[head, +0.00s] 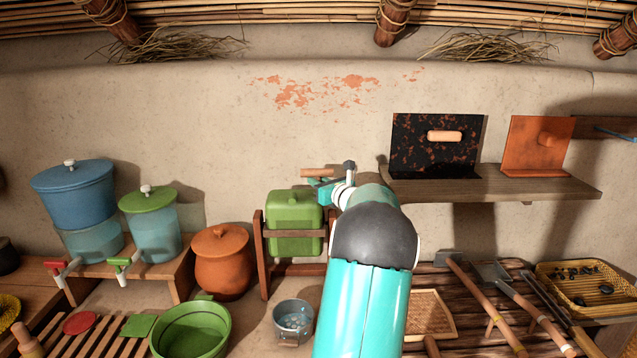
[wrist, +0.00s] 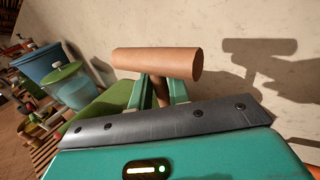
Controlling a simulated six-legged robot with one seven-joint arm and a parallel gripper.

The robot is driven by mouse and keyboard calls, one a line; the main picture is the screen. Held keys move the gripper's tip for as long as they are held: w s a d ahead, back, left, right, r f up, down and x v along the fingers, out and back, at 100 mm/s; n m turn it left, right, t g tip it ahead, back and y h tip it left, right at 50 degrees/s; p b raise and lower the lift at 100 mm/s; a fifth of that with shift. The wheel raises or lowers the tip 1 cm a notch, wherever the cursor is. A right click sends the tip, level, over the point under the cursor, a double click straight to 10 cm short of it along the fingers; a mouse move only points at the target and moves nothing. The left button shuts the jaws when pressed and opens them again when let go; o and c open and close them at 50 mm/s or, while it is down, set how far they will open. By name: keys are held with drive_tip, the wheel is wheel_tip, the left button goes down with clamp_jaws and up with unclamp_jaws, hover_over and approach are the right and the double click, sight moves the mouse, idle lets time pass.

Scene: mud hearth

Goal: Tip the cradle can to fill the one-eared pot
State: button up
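The cradle can (head: 294,215) is a green lidded can standing upright in a reddish wooden frame. Its handle is a T-shaped wooden grip on a stem; the crossbar (head: 317,172) sits above the can, and it also shows large in the wrist view (wrist: 158,63). My gripper (head: 327,184) is at this handle, its two teal fingers (wrist: 159,90) on either side of the stem below the crossbar, looking shut on it. The one-eared pot (head: 292,318) is small and grey, on the floor below the can, with something pale bluish inside.
A green tub (head: 192,330) and an orange lidded jar (head: 223,262) stand left of the pot and cradle. Blue and green dispensers (head: 150,230) sit on a wooden stand. A shelf (head: 500,185) juts from the wall at right. Tools and a yellow basket (head: 590,287) lie below it.

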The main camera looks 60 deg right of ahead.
sight(319, 206)
clamp_jaws()
drive_tip(key=shift+a, duration=0.1)
drive_tip(key=shift+s+a+n+t, duration=0.3)
drive_tip(key=shift+s+a+t, duration=0.1)
drive_tip(key=shift+a, duration=0.2)
drive_tip(key=s+a+f+n+t+h, duration=0.1)
drive_tip(key=s+a+f+n+t, duration=0.2)
drive_tip(key=a, duration=0.3)
drive_tip(key=shift+s+a+f+n+t, duration=0.2)
drive_tip(key=shift+a+n+t, duration=0.2)
drive_tip(key=shift+t, duration=0.2)
drive_tip(key=shift+o, duration=2)
unclamp_jaws()
